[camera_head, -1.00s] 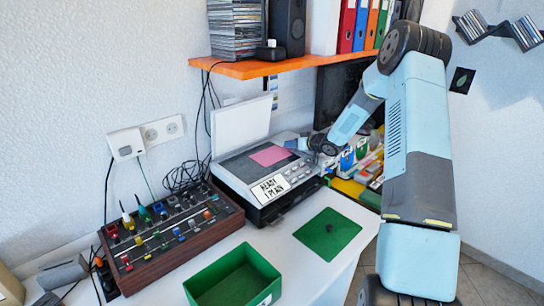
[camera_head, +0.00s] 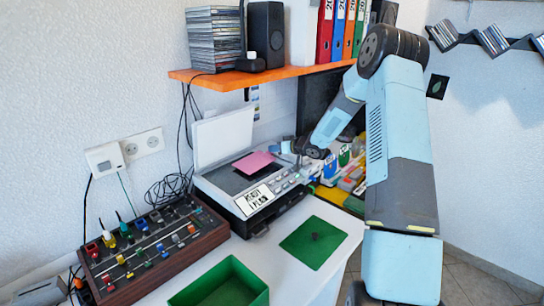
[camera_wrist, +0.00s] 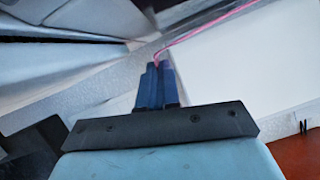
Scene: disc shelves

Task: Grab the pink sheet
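The pink sheet (camera_head: 254,163) is at the flatbed scanner (camera_head: 227,182), over its dark glass, with the scanner's white lid (camera_head: 222,137) standing open behind. In the wrist view the sheet is seen nearly edge-on as a thin pink strip (camera_wrist: 205,28) running up and right from my fingertips. My gripper (camera_wrist: 155,68) has its two blue fingers close together, shut on the sheet's edge. In the head view my gripper reaches in from the right, beside the sheet; its fingertips are too small to make out there.
A green open box (camera_head: 225,285) and a green flat square (camera_head: 314,242) are on the white table. A mixer-like panel (camera_head: 150,250) with knobs stands left of the scanner. An orange shelf (camera_head: 270,77) hangs above.

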